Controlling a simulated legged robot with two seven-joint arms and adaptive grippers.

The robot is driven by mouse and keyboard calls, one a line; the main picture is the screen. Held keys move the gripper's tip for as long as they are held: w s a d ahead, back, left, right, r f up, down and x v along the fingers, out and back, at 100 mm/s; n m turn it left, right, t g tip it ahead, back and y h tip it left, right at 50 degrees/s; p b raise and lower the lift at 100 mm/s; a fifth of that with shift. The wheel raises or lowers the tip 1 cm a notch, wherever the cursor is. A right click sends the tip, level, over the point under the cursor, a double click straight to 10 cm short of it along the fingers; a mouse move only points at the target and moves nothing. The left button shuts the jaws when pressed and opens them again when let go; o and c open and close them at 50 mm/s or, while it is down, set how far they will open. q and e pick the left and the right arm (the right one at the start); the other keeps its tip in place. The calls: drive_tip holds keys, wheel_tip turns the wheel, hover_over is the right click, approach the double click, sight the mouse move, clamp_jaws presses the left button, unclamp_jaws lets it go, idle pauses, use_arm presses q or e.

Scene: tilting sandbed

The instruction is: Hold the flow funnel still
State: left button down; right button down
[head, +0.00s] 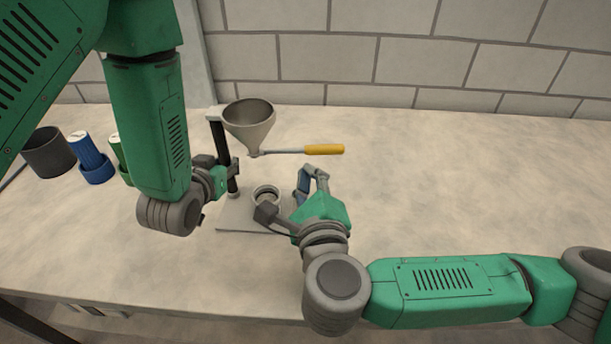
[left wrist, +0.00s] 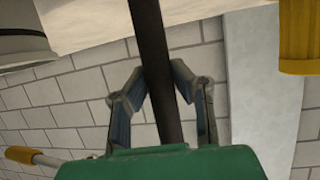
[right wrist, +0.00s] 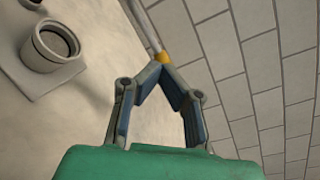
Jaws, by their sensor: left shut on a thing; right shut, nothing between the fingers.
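The grey metal flow funnel (head: 250,124) sits upright at the top of a black post (head: 232,184) on a pale base plate (head: 232,222). A thin rod with a yellow handle (head: 323,149) runs right from the funnel's spout. My left gripper (left wrist: 157,68) is shut on the dark post (left wrist: 150,30), below the funnel; my arm partly hides this in the head view. A grey cup (head: 266,195) stands on the base plate; it also shows in the right wrist view (right wrist: 48,55). My right gripper (right wrist: 163,72) is shut and empty, its tips overlapping the yellow handle's end in its view; contact is unclear.
A dark pot (head: 48,153), a blue container (head: 90,160) and a partly hidden green container (head: 116,147) stand at the left. A yellow object (left wrist: 300,38) shows in the left wrist view. A brick wall (head: 420,55) closes the back. The table's right side is clear.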

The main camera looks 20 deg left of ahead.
drive_tip(key=shift+s+a, duration=0.25)
drive_tip(key=shift+s, duration=0.45)
drive_tip(key=shift+s+a, duration=0.25)
drive_tip(key=shift+s, duration=0.4)
drive_tip(key=shift+s+a, duration=0.25)
drive_tip(key=shift+s, duration=0.45)
drive_tip(key=s, duration=0.1)
drive_tip(key=s+a, duration=0.1)
drive_tip(key=s, duration=0.2)
drive_tip(key=shift+s+a, duration=0.3)
drive_tip(key=shift+a, duration=0.1)
use_arm(q)
drive_tip(key=c, duration=1.3)
unclamp_jaws()
drive_tip(key=shift+c, duration=0.2)
drive_tip(key=shift+s, duration=0.1)
